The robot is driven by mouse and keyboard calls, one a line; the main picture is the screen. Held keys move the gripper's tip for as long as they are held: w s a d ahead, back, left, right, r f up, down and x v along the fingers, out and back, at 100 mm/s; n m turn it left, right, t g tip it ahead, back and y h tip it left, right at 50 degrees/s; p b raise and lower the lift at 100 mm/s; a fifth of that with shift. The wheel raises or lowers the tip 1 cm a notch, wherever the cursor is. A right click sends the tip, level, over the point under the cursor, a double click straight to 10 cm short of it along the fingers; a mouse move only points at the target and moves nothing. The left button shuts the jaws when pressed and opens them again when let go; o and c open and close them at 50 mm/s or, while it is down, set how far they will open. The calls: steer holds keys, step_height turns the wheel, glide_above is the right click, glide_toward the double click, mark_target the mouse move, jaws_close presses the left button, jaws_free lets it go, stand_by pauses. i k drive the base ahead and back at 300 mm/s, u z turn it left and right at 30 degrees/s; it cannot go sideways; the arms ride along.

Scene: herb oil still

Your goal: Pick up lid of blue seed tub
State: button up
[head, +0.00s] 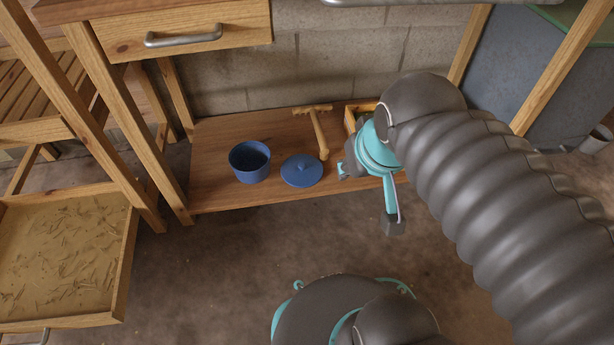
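The blue lid (301,172), round with a small knob on top, lies flat on the low wooden shelf (222,190). The blue seed tub (249,172) stands upright and uncovered just left of the lid; its inside looks dark. My gripper (368,200), turquoise and grey, is to the right of the lid with its fingers spread apart. No object shows between the fingers, and it appears apart from the lid. My arm hides the right part of the shelf.
A wooden tool (319,135) with a T-shaped head lies behind and right of the lid. A small wooden box (352,120) is partly hidden behind my arm. Table legs frame the shelf, with a drawer (180,30) above. Open floor (220,260) lies in front.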

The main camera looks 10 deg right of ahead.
mark_target(301, 170)
steer(key=u, duration=0.7)
steer(key=i, duration=0.25)
steer(key=z, duration=1.75)
steer(key=k, duration=1.3)
steer(key=z, duration=1.2)
steer(key=i, duration=0.7)
steer(key=u, duration=0.45)
steer(key=i, duration=0.75)
steer(key=u, duration=1)
steer(key=i, duration=0.3)
steer(key=u, duration=0.3)
